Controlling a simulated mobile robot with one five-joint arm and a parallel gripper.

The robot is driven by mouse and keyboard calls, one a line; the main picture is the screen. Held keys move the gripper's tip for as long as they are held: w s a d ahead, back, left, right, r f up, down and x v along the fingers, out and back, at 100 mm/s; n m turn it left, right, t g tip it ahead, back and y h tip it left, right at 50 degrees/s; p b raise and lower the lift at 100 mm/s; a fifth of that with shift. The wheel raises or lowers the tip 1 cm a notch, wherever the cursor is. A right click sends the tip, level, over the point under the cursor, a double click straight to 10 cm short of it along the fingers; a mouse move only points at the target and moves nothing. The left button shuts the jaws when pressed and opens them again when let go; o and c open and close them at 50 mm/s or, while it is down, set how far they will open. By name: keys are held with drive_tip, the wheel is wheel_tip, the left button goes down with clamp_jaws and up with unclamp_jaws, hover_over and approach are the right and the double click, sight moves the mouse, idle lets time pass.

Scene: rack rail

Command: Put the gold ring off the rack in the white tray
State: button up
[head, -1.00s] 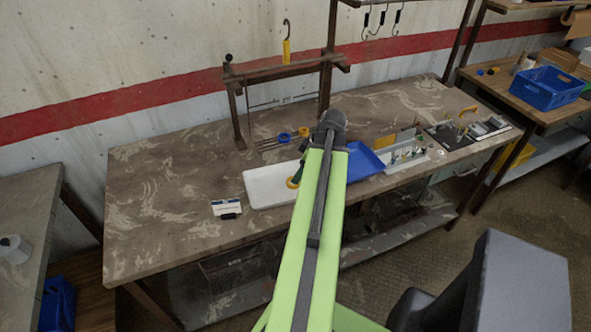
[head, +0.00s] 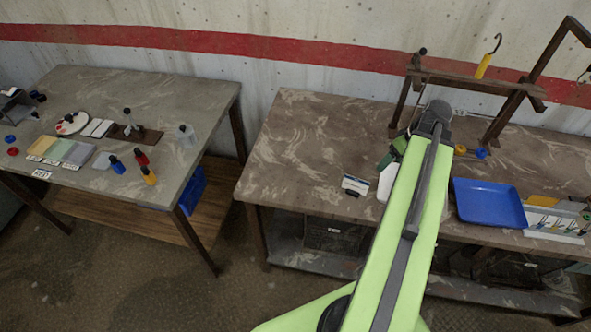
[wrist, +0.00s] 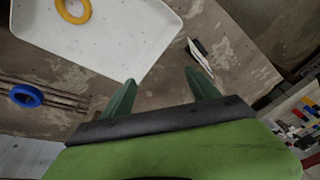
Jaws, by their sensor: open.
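A gold ring (wrist: 73,10) lies in the white tray (wrist: 115,48) in the wrist view, cut off by the top edge of the picture. In the head view my arm hides most of the tray (head: 386,186) and that ring. My gripper (wrist: 160,80) is open and empty, its two green fingertips apart from the ring and close to the tray's edge; it also shows in the head view (head: 391,154). A blue ring (wrist: 25,96) sits at the rack's thin rods. In the head view a small yellow ring-like thing (head: 460,149) shows beside the blue ring.
A wooden frame (head: 465,83) stands at the workbench's back. A blue tray (head: 490,203) lies right of my arm. Another table (head: 85,180) with bottles stands left, across a floor gap.

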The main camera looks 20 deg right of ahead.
drive_tip(key=w+a+g, duration=0.1)
drive_tip(key=w+a, duration=0.3)
drive_tip(key=a, duration=0.9)
drive_tip(key=w+a+m+h, duration=0.1)
drive_tip(key=w+a, duration=0.3)
drive_tip(key=a, duration=0.9)
drive_tip(key=w+a+g, duration=0.1)
drive_tip(key=w+a, duration=0.3)
drive_tip(key=a, duration=0.9)
drive_tip(key=shift+f+m+g+h, duration=0.3)
drive_tip(key=shift+f+h, duration=0.1)
drive_tip(key=shift+w+f, duration=0.1)
drive_tip(key=shift+f+b, duration=0.5)
drive_tip(key=shift+b, duration=0.1)
